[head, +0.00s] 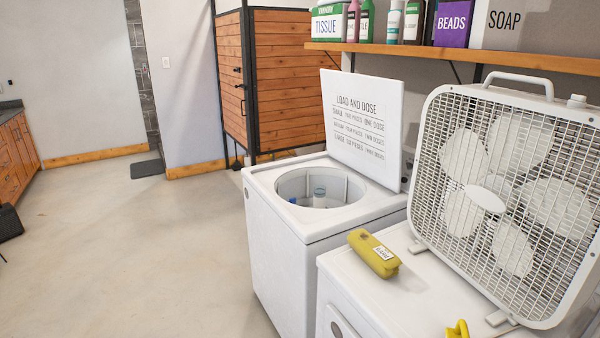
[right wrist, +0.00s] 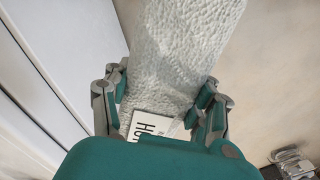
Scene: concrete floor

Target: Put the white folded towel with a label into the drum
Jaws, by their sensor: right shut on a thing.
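The white towel (right wrist: 178,50) fills the middle of the right wrist view. It has a bumpy texture and a label (right wrist: 150,125) with dark letters, partly hidden by my gripper's body. My right gripper (right wrist: 160,98) is shut on the towel, with fingers on both sides of it. The drum (head: 322,188) shows in the head view, inside the white top-loading washer (head: 275,235). Its lid (head: 362,120) stands up, so the drum opening is uncovered. Neither gripper nor the white towel shows in the head view.
A yellow roll-like item with a label (head: 374,254) lies on the white machine (head: 410,290) beside the washer. A box fan (head: 500,200) stands there too. A shelf with boxes and bottles (head: 450,53) hangs above. The floor left of the washer is clear.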

